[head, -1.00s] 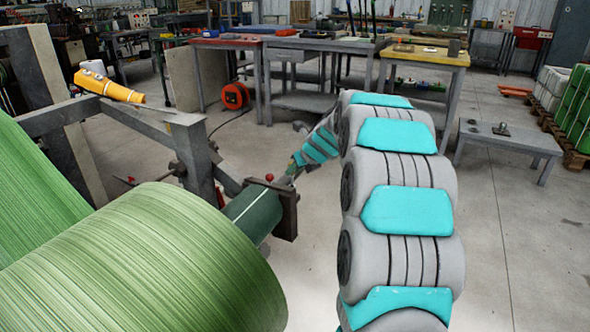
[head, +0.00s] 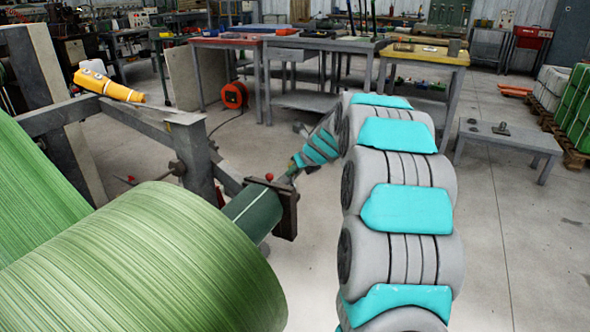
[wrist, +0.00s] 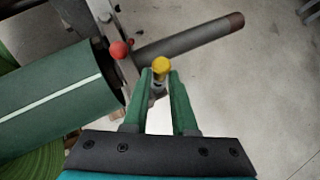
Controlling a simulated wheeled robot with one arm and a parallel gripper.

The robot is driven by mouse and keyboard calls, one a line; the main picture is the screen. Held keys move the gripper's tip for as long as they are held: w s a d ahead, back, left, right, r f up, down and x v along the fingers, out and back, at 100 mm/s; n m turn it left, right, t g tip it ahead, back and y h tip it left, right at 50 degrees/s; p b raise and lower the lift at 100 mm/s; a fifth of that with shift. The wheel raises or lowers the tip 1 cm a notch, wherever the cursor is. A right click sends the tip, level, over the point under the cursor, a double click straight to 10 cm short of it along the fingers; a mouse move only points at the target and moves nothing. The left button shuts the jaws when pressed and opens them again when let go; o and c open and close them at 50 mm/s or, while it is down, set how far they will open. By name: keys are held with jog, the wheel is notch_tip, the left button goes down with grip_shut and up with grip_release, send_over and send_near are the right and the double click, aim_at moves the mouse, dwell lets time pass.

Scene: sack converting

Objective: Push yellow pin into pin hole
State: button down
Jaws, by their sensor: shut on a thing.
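The yellow pin (wrist: 161,66) shows in the wrist view between the tips of my gripper (wrist: 160,82), which is shut on it. The pin's yellow head stands at the fingertips, with a pale metal part below it. A grey shaft (wrist: 190,40) and the frame plate lie just beyond the pin. A red ball knob (wrist: 119,49) sits left of the pin and also shows in the head view (head: 269,177). The pin hole cannot be made out. In the head view, my arm hides most of the gripper and the pin is not clear.
A large green roll (head: 150,265) fills the lower left, with a dark green core (head: 252,212) at its end. A grey frame (head: 190,150) stands behind it. Workbenches (head: 320,50) stand at the back.

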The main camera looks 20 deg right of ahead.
jog(key=shift+f, duration=0.8)
jog(key=c, duration=1)
grip_release()
jog(key=shift+c, duration=0.2)
jog(key=shift+o, duration=0.2)
jog(key=o, duration=0.5)
jog(key=shift+s+r, duration=0.3)
jog(key=shift+r, duration=1.25)
jog(key=shift+s+r, duration=0.35)
jog(key=shift+r, duration=1.15)
jog(key=shift+s+r, duration=0.3)
jog(key=shift+r, duration=1.25)
